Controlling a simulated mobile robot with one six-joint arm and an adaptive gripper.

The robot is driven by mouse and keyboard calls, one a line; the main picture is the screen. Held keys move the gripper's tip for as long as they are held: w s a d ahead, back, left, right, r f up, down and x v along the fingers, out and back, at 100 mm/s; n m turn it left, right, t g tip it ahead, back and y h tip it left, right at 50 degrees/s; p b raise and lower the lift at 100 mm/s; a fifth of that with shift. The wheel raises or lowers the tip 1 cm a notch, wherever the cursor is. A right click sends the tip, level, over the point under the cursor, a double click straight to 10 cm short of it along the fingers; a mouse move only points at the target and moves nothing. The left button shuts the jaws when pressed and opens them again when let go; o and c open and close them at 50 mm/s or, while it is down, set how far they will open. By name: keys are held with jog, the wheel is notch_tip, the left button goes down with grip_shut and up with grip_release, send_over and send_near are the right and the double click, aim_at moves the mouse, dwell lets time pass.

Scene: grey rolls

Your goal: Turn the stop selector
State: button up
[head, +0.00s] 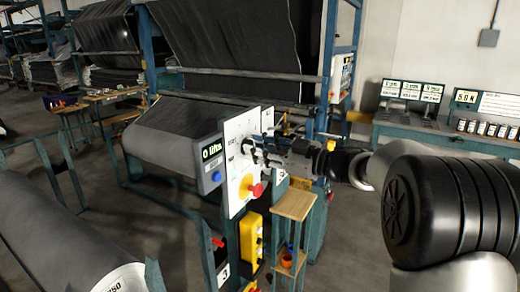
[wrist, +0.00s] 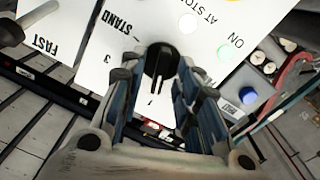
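The stop selector (wrist: 160,62) is a black round knob with a raised grip and a light pointer line, on a white panel (wrist: 110,22). In the wrist view the panel's lettering is upside down, with "STAND", "FAST", "AT STOP" and "ON" readable. My gripper (wrist: 160,78) is open, with its fingers spread on either side of the knob. I cannot tell whether either finger touches it. In the head view my gripper (head: 262,153) is at the face of the white panel (head: 237,145) and hides the knob.
A red button on a yellow base (head: 257,190) sits low on the panel. A grey box with a blue button (head: 208,165) is left of it. A yellow pendant (head: 250,238) and a small wooden stand (head: 294,205) are below. A lever (wrist: 12,32) shows at the wrist view's left.

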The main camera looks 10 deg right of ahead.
grip_shut()
dwell(0.3)
jog(key=shift+n, duration=0.3)
jog(key=shift+s+a+f+n+b, duration=0.1)
jog(key=shift+f+n+b, duration=0.1)
jog(key=shift+n+b, duration=3.1)
jog(key=shift+s+f+n+b, duration=0.15)
jog(key=shift+n+b, duration=1.95)
jog(key=shift+n, duration=2.3)
jog(key=shift+w, duration=0.1)
